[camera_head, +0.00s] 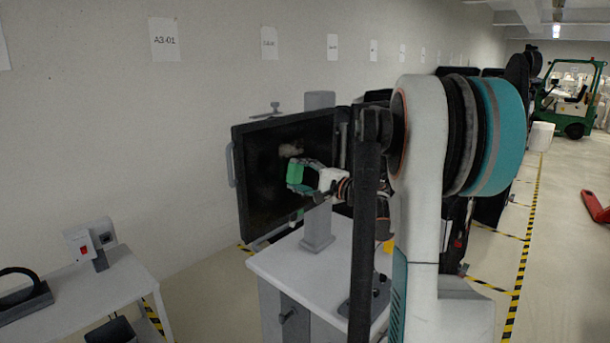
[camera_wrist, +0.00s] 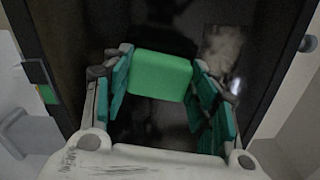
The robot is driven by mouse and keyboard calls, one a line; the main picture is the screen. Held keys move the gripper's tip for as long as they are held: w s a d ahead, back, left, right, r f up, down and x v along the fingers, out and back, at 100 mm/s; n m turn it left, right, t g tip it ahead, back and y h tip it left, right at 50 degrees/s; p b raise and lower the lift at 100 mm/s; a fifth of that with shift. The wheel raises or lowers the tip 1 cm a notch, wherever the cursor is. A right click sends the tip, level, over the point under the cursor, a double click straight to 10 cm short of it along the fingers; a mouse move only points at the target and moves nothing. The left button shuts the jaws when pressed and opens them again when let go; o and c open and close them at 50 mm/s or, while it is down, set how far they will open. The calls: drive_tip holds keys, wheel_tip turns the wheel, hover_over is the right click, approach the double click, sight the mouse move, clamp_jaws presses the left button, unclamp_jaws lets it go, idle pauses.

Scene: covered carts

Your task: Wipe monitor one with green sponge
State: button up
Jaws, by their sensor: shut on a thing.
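A dark monitor (camera_head: 262,190) with a black frame stands upright over a white cart (camera_head: 325,260). Its screen (camera_wrist: 190,30) fills the middle of the wrist view. A pale smudge (camera_head: 290,149) lies on the screen and also shows in the wrist view (camera_wrist: 222,50), right of the sponge. My gripper (camera_head: 300,175) is in front of the screen, shut on the green sponge (camera_wrist: 160,76). The sponge also shows in the head view (camera_head: 295,173), just below the smudge. I cannot tell whether it touches the screen.
A white table (camera_head: 85,285) with a red-switched box (camera_head: 79,245) stands at the lower left. A green forklift (camera_head: 572,105) and a red pallet jack (camera_head: 595,207) are far right. The wall is close behind the monitor.

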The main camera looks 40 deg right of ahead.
drive_tip(key=shift+s+a, duration=0.15)
drive_tip(key=shift+a, duration=2.35)
drive_tip(key=shift+r+p, duration=0.45)
drive_tip(key=shift+r, duration=0.65)
drive_tip(key=shift+d+f+b, duration=0.15)
drive_tip(key=shift+d+b, duration=0.15)
drive_tip(key=shift+d, duration=0.9)
drive_tip(key=shift+w+d+r, duration=0.15)
drive_tip(key=shift+d+r, duration=0.2)
drive_tip(key=shift+d, duration=1)
drive_tip(key=shift+w+d+r, duration=0.1)
drive_tip(key=shift+d+r, duration=0.3)
drive_tip(key=shift+d, duration=1)
drive_tip(key=shift+w+d+r, duration=0.15)
drive_tip(key=shift+d+r, duration=0.2)
drive_tip(key=shift+d, duration=1)
drive_tip(key=shift+s+a, duration=0.2)
drive_tip(key=shift+a, duration=2.5)
drive_tip(key=shift+s+a, duration=0.2)
drive_tip(key=shift+a, duration=2.5)
drive_tip(key=shift+r+p, duration=0.4)
drive_tip(key=shift+r, duration=0.55)
drive_tip(key=shift+w+d+b, duration=0.2)
drive_tip(key=shift+d+b, duration=0.1)
drive_tip(key=shift+d, duration=2.4)
drive_tip(key=shift+w+d+b, duration=0.2)
drive_tip(key=shift+d+b, duration=0.1)
drive_tip(key=shift+d, duration=2.35)
